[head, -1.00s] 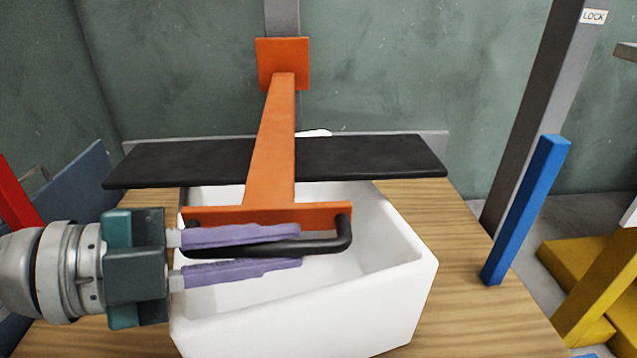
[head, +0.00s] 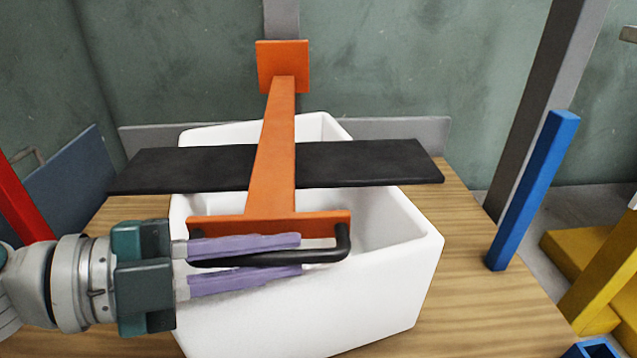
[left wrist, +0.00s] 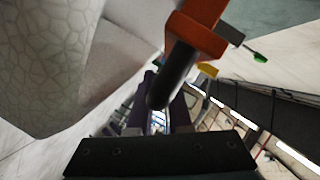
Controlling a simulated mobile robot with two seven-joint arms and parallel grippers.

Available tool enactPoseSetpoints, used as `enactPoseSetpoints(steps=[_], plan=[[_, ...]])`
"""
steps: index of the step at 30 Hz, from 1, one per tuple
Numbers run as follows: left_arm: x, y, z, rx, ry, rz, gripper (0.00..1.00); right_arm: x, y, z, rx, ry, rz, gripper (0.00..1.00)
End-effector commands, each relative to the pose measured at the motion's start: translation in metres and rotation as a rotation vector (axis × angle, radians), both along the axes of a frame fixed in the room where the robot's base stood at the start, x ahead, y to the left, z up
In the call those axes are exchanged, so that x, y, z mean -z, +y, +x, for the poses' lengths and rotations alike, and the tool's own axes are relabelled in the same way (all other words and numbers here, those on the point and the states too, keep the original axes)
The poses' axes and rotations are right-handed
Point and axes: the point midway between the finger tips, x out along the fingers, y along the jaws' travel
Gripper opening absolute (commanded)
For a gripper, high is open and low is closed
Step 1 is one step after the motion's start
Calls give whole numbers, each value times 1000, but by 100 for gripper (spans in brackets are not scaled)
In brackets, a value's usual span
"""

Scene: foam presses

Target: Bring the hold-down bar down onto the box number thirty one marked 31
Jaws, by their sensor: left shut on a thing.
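The hold-down bar has an orange arm (head: 270,150) with a long black crosspiece (head: 370,163) and a black handle (head: 342,246) at its near end. My left gripper (head: 290,257) comes in from the left, its purple fingers shut on the handle. In the left wrist view the handle (left wrist: 173,75) runs down between the fingers. A white open-topped box (head: 340,290) stands on the table under the bar, its far end showing behind the crosspiece. No number shows on its visible sides. I cannot tell whether the crosspiece touches the rim. My right gripper is out of view.
The wooden table top (head: 455,290) is clear right of the box. A blue post (head: 532,190) stands at the right, before a grey upright (head: 550,100). Yellow framework (head: 605,270) is farther right. A red post (head: 20,205) and blue-grey panel (head: 75,185) are at left.

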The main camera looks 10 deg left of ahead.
Motion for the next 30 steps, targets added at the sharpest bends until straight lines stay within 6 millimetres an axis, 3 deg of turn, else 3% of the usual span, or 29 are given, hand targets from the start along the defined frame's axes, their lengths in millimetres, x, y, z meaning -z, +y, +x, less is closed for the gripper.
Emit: enactPoseSetpoints(steps=[1, 2, 5, 16, 30], plan=[[-1, 0, 0, -1, -1, 0, 0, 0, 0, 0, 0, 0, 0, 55], [-1, 0, 0, -1, -1, 0, 18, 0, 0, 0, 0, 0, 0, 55], [-1, 0, 0, -1, -1, 0, 30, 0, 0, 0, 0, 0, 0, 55], [-4, 8, -5, -1, 2, 2, 30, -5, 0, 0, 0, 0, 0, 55], [-22, 73, -52, -1, 2, 2, 30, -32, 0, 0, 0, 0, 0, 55]])
